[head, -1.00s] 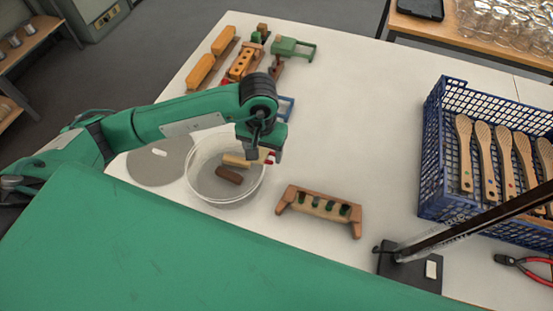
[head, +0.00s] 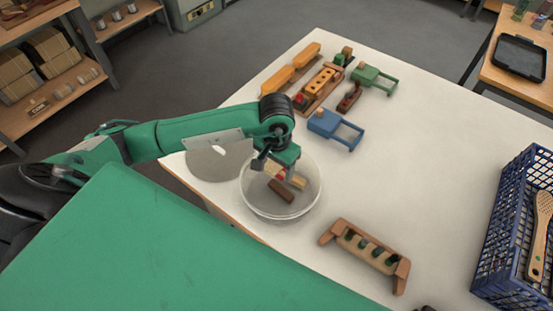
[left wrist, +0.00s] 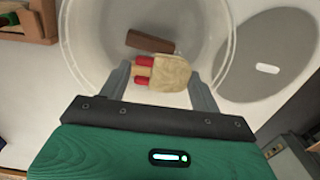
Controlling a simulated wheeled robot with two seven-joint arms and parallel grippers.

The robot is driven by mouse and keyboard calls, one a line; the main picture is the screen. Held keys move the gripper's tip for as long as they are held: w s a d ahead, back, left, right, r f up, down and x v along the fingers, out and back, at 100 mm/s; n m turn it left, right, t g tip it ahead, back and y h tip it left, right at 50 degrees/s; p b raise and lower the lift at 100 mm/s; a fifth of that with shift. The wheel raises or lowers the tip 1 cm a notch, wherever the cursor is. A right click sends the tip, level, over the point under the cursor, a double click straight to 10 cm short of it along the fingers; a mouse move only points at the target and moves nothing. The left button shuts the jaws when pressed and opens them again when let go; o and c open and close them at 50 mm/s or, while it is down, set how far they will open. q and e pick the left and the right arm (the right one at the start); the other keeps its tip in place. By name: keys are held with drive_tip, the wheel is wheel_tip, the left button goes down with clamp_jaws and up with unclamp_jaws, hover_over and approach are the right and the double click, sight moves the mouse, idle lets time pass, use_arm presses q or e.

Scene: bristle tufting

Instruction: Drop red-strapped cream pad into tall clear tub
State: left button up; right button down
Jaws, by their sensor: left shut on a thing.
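The red-strapped cream pad (left wrist: 172,73) is between the fingers of my left gripper (left wrist: 160,88), which is shut on it. Its red strap ends point left in the left wrist view. In the head view the pad (head: 297,181) and my left gripper (head: 276,168) are over the tall clear tub (head: 262,213), within its rim outline. The pad's exact height against the rim is hard to tell. The tub (left wrist: 76,40) is round and see-through. A brown block (head: 281,191) lies inside it, and also shows in the left wrist view (left wrist: 150,41). My right gripper is not in view.
A grey round disc (head: 215,163) lies left of the tub. A wooden rack (head: 365,251) stands to its right, and a blue clamp-like piece (head: 330,127) lies behind. A blue crate (head: 510,225) with brushes is at far right. The table's middle is clear.

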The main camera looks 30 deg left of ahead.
use_arm(q)
drive_tip(key=shift+f, duration=0.4)
drive_tip(key=o, duration=1.1)
drive_tip(key=shift+o, duration=0.2)
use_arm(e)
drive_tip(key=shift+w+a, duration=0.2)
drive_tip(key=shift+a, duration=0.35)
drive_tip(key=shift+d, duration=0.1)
use_arm(q)
drive_tip(key=shift+r, duration=0.2)
wheel_tip(320, 180, up, 13)
drive_tip(key=b, duration=0.3)
drive_tip(key=shift+r, duration=0.2)
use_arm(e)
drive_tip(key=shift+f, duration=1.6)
use_arm(q)
drive_tip(key=shift+s+f, duration=0.1)
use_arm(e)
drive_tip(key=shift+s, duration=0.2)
